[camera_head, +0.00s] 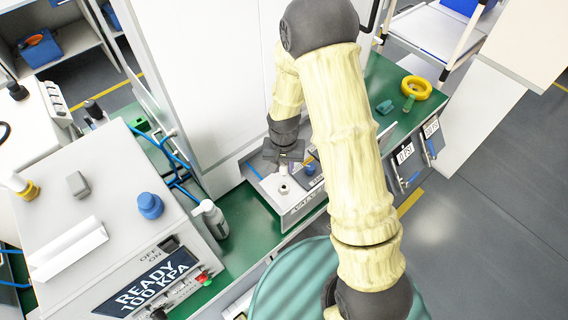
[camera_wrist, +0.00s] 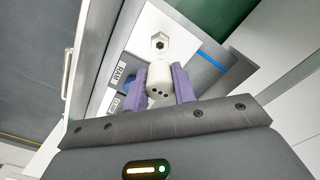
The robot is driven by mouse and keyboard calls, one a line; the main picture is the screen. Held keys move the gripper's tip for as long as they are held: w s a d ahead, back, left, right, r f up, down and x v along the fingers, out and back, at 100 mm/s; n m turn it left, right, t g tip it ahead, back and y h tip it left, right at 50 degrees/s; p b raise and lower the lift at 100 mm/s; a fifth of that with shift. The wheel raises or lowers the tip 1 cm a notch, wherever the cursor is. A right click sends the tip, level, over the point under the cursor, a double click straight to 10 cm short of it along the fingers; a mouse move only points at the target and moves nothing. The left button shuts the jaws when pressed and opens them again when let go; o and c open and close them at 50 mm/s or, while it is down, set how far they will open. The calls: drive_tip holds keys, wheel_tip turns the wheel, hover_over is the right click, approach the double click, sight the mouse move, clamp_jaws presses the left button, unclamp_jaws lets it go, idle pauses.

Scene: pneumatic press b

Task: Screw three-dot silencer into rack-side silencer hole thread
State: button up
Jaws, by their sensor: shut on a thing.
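The three-dot silencer (camera_wrist: 159,82) is a white cylinder with dark dots on its end face. My gripper (camera_wrist: 160,86) is shut on it, with one purple finger on each side. A hex fitting with a dark hole (camera_wrist: 160,43) sits on the pale panel, just above the silencer in the wrist view and apart from it in the picture. I cannot tell how far the silencer is from the panel or whether it touches anything. In the head view my gripper (camera_head: 284,158) is over the grey valve box (camera_head: 298,208); the silencer is not clearly visible there.
In the head view, a white spray bottle (camera_head: 211,218) stands left of the box. A yellow ring (camera_head: 417,88) lies on the green bench at the right. A tall white cabinet stands behind.

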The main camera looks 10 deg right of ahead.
drive_tip(key=shift+f+b, duration=2)
drive_tip(key=shift+f, duration=0.9)
drive_tip(key=shift+f+b, duration=0.8)
drive_tip(key=shift+f, duration=0.7)
drive_tip(key=o, duration=1)
drive_tip(key=shift+r, duration=0.1)
wheel_tip(320, 180, up, 17)
hover_over(284, 163)
drive_tip(key=shift+r, duration=0.15)
idle(0.4)
